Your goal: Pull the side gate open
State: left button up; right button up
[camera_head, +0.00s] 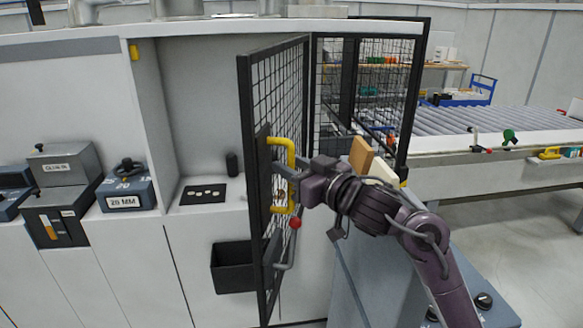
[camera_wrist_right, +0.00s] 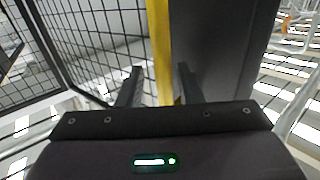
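The side gate is a black-framed wire-mesh panel (camera_head: 287,85) that stands out at an angle from the white cabinet, towards me. A yellow D-shaped handle (camera_head: 291,160) sits on its black plate. My right gripper (camera_head: 284,183) is at the handle. In the right wrist view the yellow handle bar (camera_wrist_right: 159,45) runs between the two fingers of my right gripper (camera_wrist_right: 160,88). A gap seems to show on each side of the bar, so the fingers look open around it. The exact contact is partly hidden. My left gripper is not in view.
A second mesh panel (camera_head: 343,85) stands behind the gate. A black bin (camera_head: 232,268) hangs on the cabinet front. A roller conveyor (camera_head: 480,122) lies at the right.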

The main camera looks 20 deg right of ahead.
jog(key=b+v, duration=0.2)
jog(key=v, duration=0.6)
jog(key=shift+b, duration=0.3)
jog(key=shift+w+f, duration=0.1)
jog(key=shift+w, duration=0.05)
